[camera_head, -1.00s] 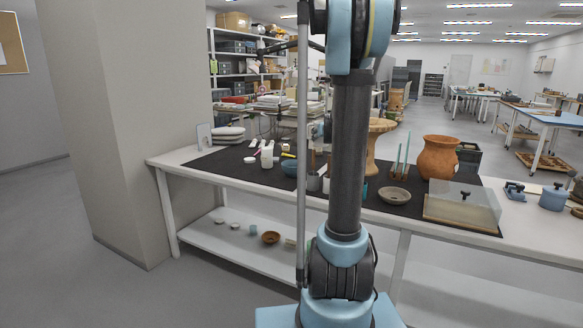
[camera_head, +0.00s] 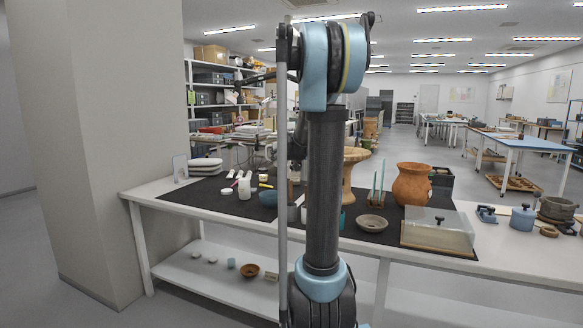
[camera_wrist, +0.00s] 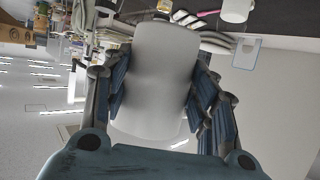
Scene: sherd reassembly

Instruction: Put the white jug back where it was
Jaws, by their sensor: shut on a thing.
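In the wrist view, a smooth pale grey-white body, which I take to be the white jug (camera_wrist: 155,80), fills the middle of the picture. My gripper (camera_wrist: 158,95) is shut on it, with one dark blue ribbed finger along each side. No handle or spout can be made out from here. The jug looks to be held up in the air, with the table beyond it. In the head view my arm stands in front of the table. I cannot clearly make out the gripper or the jug there.
The white table (camera_head: 150,188) bears a dark mat (camera_head: 200,197). Left of the jar the mat has bare room. A pillar (camera_head: 120,130) stands at left.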

